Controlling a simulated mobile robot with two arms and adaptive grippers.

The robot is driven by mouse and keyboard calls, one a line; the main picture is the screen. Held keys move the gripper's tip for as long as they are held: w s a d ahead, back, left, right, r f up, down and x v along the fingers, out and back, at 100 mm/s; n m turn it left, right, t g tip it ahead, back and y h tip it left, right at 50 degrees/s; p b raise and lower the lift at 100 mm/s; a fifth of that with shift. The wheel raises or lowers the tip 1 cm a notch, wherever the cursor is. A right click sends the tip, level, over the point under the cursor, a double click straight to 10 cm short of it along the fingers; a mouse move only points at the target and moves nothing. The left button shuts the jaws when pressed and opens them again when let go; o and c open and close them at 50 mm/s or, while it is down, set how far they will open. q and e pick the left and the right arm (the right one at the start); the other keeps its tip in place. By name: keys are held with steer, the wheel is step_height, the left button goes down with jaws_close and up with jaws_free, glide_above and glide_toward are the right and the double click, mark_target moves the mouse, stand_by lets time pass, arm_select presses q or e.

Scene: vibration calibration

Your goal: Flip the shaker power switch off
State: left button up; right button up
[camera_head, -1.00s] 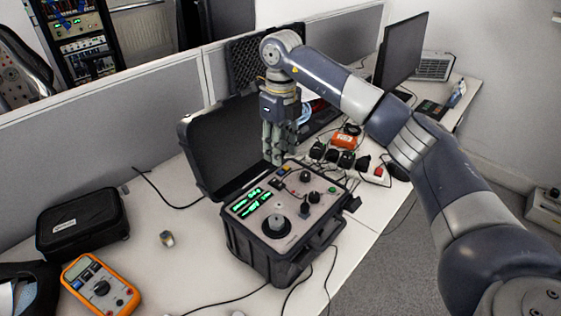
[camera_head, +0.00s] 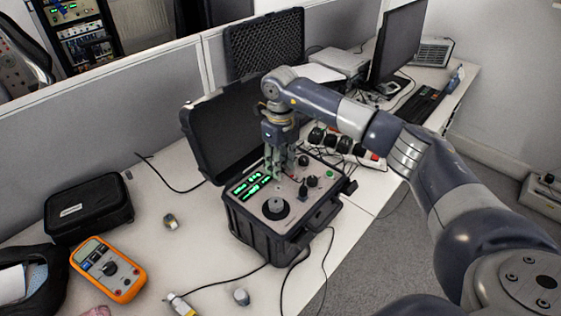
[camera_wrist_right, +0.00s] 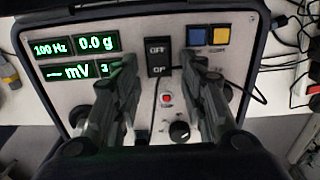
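The shaker is a black open case (camera_head: 258,240) with a grey control panel, mid-table in the head view. In the right wrist view the panel (camera_wrist_right: 70,98) shows green displays (camera_wrist_right: 77,59) reading 100 Hz and 0.0 g. The black rocker switch (camera_wrist_right: 158,57), marked OFF at top and apparently ON below, is near the panel's upper middle. My right gripper (camera_wrist_right: 162,65) is open and empty, with one finger either side of the switch. In the head view the right gripper (camera_head: 279,176) points down at the panel's far part and hides the switch. My left gripper is out of view.
A red button (camera_wrist_right: 166,98) and a black knob (camera_wrist_right: 180,131) lie below the switch. Blue and yellow sockets (camera_wrist_right: 208,37) with cables are at its right. An orange multimeter (camera_head: 107,268) and a black pouch (camera_head: 88,208) lie left of the case.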

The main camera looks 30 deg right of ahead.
steer(key=c, duration=0.7)
jaws_close()
steer(key=shift+w+a+r+g, duration=0.1)
steer(key=shift+w+a+g, duration=0.05)
steer(key=shift+g, duration=0.55)
steer(key=shift+w+g+h, duration=0.1)
steer(key=shift+g+h, duration=0.2)
steer(key=shift+h, duration=0.1)
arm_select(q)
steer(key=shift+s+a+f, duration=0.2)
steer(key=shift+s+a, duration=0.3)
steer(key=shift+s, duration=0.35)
arm_select(e)
steer(key=shift+w+g, duration=0.1)
steer(key=shift+g, duration=0.2)
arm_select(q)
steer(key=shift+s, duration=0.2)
arm_select(e)
steer(key=shift+r, duration=0.1)
